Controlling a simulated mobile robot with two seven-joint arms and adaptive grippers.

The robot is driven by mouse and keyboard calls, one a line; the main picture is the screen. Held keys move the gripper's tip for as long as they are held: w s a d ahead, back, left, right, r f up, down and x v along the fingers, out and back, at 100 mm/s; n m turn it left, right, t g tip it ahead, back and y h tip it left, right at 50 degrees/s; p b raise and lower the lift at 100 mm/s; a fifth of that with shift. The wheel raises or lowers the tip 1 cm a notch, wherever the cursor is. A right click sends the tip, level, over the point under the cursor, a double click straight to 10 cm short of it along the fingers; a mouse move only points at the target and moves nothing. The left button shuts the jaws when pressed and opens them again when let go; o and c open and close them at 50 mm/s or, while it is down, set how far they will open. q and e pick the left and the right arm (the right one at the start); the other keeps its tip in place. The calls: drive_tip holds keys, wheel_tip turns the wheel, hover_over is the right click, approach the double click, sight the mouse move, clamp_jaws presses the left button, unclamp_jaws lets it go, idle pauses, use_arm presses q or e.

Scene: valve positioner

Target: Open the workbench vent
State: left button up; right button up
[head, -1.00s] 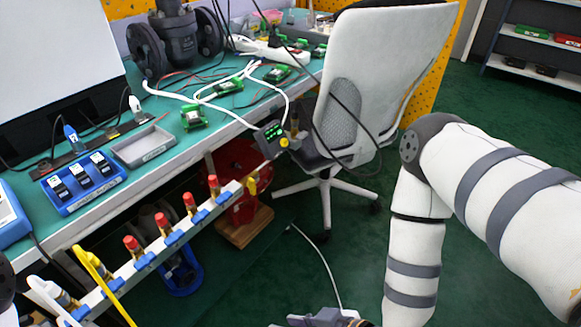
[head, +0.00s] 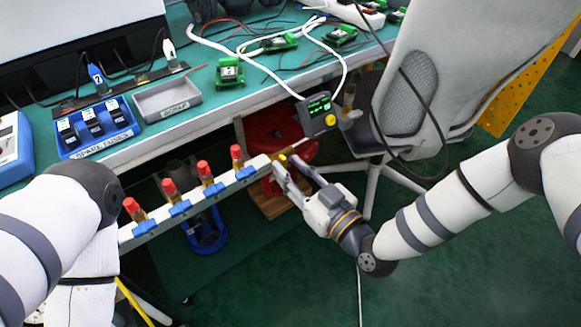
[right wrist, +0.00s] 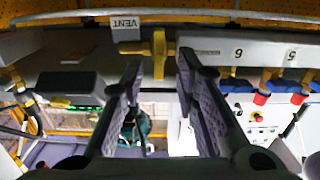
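The vent valve's yellow handle (right wrist: 158,52) shows in the right wrist view beside a white label reading VENT (right wrist: 125,27). In the head view, a bit of yellow handle (head: 282,159) shows at the right end of the white rail below the bench edge. My right gripper (head: 292,167) is at that rail end. In the right wrist view its two fingers (right wrist: 158,80) are apart, one on each side of the handle, with a gap on each side; I cannot tell the depth exactly. My left arm is at the lower left in the head view; its gripper is out of view.
Several red-capped valves (head: 204,170) line the white rail (head: 185,206). A dark display unit (head: 318,112) with green digits is just above my right gripper. A white chair (head: 425,85) stands close behind on the right. The green floor in front is clear.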

drive_tip(key=shift+w+a, duration=0.2)
drive_tip(key=shift+w, duration=0.2)
clamp_jaws()
use_arm(q)
drive_tip(key=shift+f, duration=0.1)
drive_tip(key=s+f+g+b, duration=0.1)
drive_tip(key=s+f+b, duration=0.2)
drive_tip(key=f+b, duration=0.2)
drive_tip(key=shift+f+b, duration=0.25)
drive_tip(key=shift+b, duration=0.5)
use_arm(e)
drive_tip(key=shift+w+d+f+m, duration=0.1)
drive_tip(key=shift+d+f+m, duration=0.1)
drive_tip(key=shift+m, duration=2.75)
drive_tip(key=shift+w+d+f+m, duration=0.15)
drive_tip(key=shift+f+m, duration=0.1)
drive_tip(key=shift+m, duration=2.75)
drive_tip(key=shift+w+d+f+m, duration=0.1)
drive_tip(key=shift+d+f+m, duration=0.1)
drive_tip(key=shift+m, duration=2.75)
use_arm(q)
drive_tip(key=shift+s, duration=0.1)
